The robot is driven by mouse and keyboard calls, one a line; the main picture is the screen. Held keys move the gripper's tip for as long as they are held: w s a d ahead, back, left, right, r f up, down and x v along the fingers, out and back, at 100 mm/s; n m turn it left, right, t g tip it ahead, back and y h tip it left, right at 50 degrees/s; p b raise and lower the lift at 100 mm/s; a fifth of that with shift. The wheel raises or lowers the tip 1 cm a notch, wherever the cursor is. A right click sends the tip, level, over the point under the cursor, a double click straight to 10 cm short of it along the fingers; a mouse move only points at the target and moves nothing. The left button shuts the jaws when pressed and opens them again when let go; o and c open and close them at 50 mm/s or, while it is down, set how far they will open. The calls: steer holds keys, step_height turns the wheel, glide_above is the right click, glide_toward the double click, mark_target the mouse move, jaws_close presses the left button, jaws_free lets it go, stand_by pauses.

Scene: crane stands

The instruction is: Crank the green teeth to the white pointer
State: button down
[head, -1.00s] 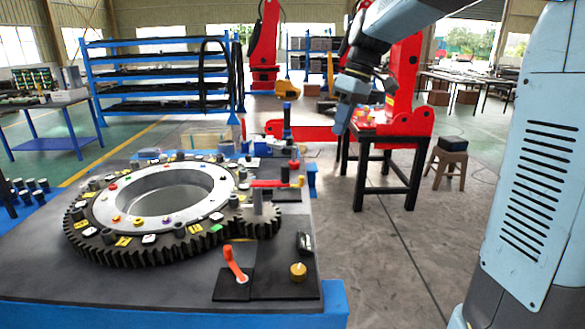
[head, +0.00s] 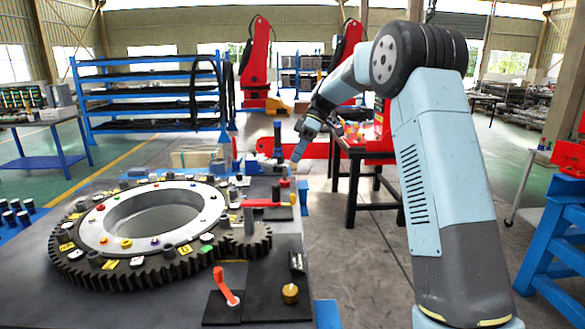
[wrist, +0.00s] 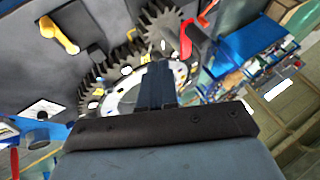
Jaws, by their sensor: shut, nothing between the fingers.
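The large dark ring gear (head: 75,270) lies on the workbench, with a pale inner ring and coloured tags. A green mark (head: 207,249) shows on its near right edge, close to the small gear (head: 262,240). A red crank arm (head: 262,203) sits above the small gear on a grey post. I cannot pick out the white pointer for certain among several white tags. My gripper (head: 296,162) is shut and empty, pointing down above the bench's far right edge, apart from the crank. In the wrist view its dark fingers (wrist: 157,68) overlap the ring gear (wrist: 95,75).
An orange-red lever (head: 225,285) and a brass knob (head: 290,293) stand at the bench's near right. Small blocks and fittings line its far edge. A red machine (head: 385,125) on a black table (head: 352,205) stands behind my arm. Open floor lies right of the bench.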

steer(key=s+a+f, duration=0.5)
steer(key=s+f, duration=0.2)
steer(key=shift+s, duration=0.15)
stand_by(0.6)
steer(key=shift+s+d+m, duration=0.1)
steer(key=shift+s+m, duration=0.2)
steer(key=shift+m, duration=0.1)
steer(key=shift+s+t, duration=0.15)
steer(key=shift+t, duration=0.15)
